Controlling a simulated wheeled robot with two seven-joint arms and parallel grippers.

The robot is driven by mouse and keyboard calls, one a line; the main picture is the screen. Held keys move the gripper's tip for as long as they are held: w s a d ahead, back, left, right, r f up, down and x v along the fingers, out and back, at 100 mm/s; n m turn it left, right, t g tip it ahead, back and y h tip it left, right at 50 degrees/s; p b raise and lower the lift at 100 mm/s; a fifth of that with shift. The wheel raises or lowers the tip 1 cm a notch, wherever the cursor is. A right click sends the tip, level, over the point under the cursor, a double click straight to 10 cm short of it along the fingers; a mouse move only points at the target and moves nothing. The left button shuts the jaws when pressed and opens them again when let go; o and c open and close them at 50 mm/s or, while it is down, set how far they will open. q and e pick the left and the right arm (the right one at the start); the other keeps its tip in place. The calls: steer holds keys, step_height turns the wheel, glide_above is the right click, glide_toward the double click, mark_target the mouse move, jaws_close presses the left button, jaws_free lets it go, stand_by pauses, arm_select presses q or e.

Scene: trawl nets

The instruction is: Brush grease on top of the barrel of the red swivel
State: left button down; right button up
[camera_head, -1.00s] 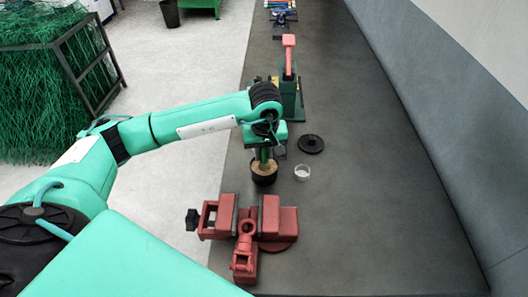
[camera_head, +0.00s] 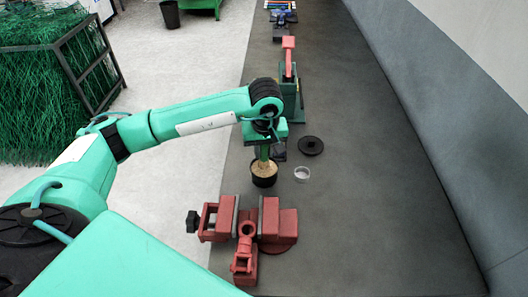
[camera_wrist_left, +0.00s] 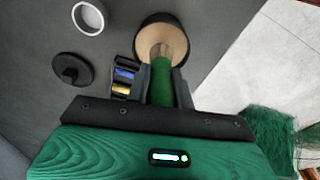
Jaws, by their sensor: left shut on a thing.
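The red swivel (camera_head: 244,258) is at the red vise (camera_head: 273,220) near the front of the bench, with its ring end between the jaws and its forked end toward me. My left gripper (camera_head: 264,142) is shut on the green handle of a brush, which also shows in the left wrist view (camera_wrist_left: 161,85). The brush points down into a dark pot of tan grease (camera_head: 263,180), also in the left wrist view (camera_wrist_left: 143,28). Its bristle tip is over or in the grease; I cannot tell whether it touches. My right gripper is not in view.
A black lid (camera_head: 310,145) and a small pale ring (camera_head: 302,174) lie right of the pot. A green stand with a red handle (camera_head: 288,62) is behind the gripper. The right side of the bench is clear, up to the grey wall.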

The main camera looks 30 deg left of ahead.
arm_select(q)
steer(key=shift+r+p, duration=0.7)
steer(key=shift+r, duration=1.95)
